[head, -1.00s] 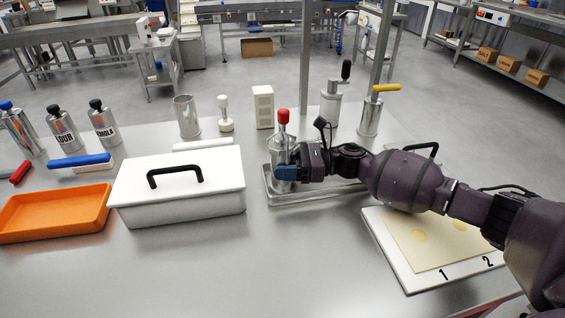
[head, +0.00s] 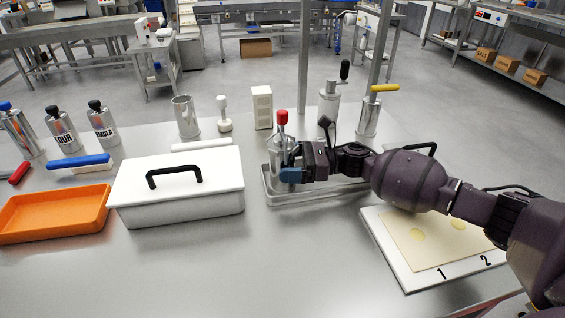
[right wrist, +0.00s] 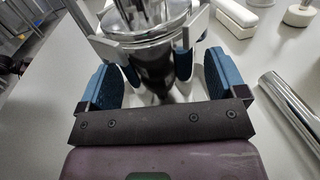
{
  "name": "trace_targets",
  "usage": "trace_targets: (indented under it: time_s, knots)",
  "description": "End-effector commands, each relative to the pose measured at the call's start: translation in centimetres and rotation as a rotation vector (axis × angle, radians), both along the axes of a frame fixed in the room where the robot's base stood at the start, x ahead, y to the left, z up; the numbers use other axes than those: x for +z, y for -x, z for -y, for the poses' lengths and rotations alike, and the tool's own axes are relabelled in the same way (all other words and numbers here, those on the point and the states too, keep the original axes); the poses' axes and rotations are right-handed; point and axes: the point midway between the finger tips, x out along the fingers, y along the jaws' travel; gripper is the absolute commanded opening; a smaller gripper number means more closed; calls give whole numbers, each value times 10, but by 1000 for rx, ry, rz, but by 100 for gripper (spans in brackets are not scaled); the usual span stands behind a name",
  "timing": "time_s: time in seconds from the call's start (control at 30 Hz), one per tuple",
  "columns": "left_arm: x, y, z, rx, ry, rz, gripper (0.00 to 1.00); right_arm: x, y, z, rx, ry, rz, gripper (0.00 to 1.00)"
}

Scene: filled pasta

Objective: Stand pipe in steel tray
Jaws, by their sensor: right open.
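The pipe, a steel cylinder with a red-topped handle (head: 281,120), stands upright at the left end of the shallow steel tray (head: 330,195). In the right wrist view its shiny body (right wrist: 155,70) is between my blue fingers. My right gripper (head: 290,175) is open around the pipe's lower part, coming from the right. Gaps show between the fingers and the body in the wrist view. The pipe's base is partly hidden by the gripper. My left gripper is not in view.
A white lidded box (head: 180,200) stands left of the tray, with an orange tray (head: 50,215) beyond it. A white board (head: 405,275) with a dough sheet lies at front right. Steel canisters (head: 368,117) stand behind. The front middle table is clear.

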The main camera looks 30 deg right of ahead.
Motion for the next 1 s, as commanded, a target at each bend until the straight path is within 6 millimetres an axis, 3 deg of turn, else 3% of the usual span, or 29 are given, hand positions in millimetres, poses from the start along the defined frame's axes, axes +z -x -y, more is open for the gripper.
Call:
trace_targets:
  time_s: [0.2, 0.4, 1.0]
  knots:
    - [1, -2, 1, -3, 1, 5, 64, -1, 15, 33, -2, 1, -2, 90]
    - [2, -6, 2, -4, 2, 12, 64, -1, 24, 51, 0, 0, -1, 90]
    - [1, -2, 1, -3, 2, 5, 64, -1, 26, 56, 1, 0, -1, 90]
